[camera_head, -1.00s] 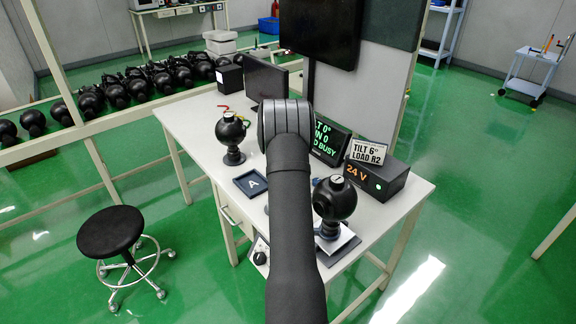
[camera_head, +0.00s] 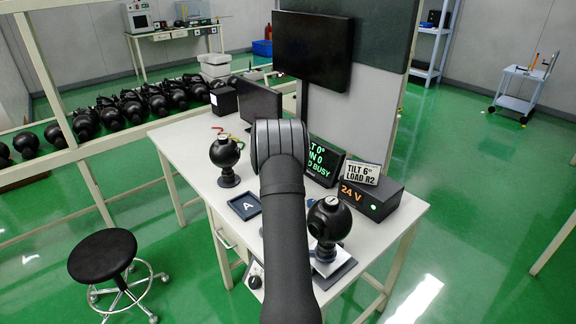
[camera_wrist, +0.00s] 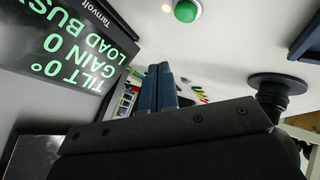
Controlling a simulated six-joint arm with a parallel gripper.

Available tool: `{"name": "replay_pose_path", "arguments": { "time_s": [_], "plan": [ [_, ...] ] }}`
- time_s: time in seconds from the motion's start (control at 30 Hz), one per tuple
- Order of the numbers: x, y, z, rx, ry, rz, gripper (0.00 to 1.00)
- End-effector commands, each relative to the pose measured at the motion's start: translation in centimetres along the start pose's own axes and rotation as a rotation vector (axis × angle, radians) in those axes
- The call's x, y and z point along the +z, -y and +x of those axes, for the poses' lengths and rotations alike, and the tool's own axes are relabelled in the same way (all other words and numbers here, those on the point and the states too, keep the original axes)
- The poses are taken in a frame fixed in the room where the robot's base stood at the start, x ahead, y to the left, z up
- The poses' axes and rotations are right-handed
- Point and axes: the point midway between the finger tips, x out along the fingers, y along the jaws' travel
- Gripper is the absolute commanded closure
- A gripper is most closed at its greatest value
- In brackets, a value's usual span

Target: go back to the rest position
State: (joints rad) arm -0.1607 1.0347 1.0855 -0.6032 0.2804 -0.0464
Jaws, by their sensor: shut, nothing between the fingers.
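My gripper (camera_wrist: 162,88) shows in the wrist view with its two blue-grey fingers together and nothing between them. It hangs over the white table (camera_head: 185,141). In the head view my dark arm hides it. One black ball-shaped gimbal camera (camera_head: 225,153) stands upright on a pedestal left of my arm. Another gimbal camera (camera_head: 329,220) stands right of my arm on a plate near the front edge. The wrist view shows a black round pedestal base (camera_wrist: 281,82) at right and a green button (camera_wrist: 187,11) at top.
A status display (camera_head: 323,163) reads tilt 0° and load busy. A card (camera_head: 360,171) reading "TILT 6° LOAD R2" stands by a 24 V box (camera_head: 376,198). A blue tray (camera_head: 246,206) marked A lies beside my arm. A monitor (camera_head: 259,101) stands behind. A stool (camera_head: 102,255) is on the floor.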

Motion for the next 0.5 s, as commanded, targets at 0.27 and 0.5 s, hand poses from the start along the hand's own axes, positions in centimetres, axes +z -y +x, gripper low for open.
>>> {"name": "replay_pose_path", "arguments": {
  "time_s": [0.27,0.5],
  "plan": [
    [-0.8,-0.8,-1.0,0.002,-0.002,0.002,1.00],
    [-2.0,-2.0,-2.7,0.001,0.000,0.001,1.00]
  ]
}}
